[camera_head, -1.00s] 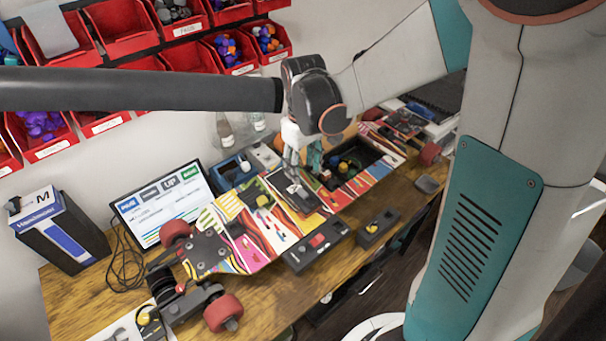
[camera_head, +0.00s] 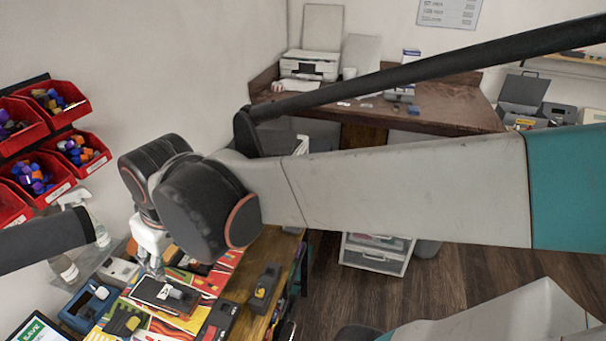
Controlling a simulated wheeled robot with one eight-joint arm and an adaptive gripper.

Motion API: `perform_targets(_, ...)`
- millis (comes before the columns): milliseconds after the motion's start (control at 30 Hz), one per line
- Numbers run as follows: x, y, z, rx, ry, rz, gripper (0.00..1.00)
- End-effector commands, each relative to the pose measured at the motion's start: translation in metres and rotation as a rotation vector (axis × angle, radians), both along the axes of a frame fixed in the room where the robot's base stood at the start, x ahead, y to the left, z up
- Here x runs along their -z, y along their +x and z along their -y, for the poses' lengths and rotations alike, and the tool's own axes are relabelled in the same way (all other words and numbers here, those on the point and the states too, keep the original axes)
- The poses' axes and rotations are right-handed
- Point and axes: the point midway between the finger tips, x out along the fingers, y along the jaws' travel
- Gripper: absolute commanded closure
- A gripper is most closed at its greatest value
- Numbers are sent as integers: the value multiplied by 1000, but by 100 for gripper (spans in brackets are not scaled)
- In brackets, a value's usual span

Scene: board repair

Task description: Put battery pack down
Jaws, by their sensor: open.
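My gripper (camera_head: 155,273) is at the lower left in the head view, pointing down, with its fingers open. A dark rectangular pack (camera_head: 150,292), which looks like the battery pack, lies on the colourful skateboard deck (camera_head: 225,275) right below the fingertips. A small grey-white piece shows on its top. Whether the fingers still touch the pack cannot be told at this size. My wrist hides part of the deck behind it.
A black module with a yellow part (camera_head: 263,288) stands on the workbench right of the deck. A blue box (camera_head: 88,305) and spray bottles stand to the left. Red bins (camera_head: 75,150) hang on the wall.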

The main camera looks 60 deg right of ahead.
Motion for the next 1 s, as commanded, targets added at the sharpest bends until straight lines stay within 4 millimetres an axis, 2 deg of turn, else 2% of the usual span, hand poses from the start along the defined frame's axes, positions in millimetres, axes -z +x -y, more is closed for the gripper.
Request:
perform_targets(100, -6, -22, -1, 35, 17, 76, 53)
perform_targets(367, -10, -47, -3, 88, 50, 199, 53)
perform_targets(1000, -11, -51, -3, 99, 59, 225, 53)
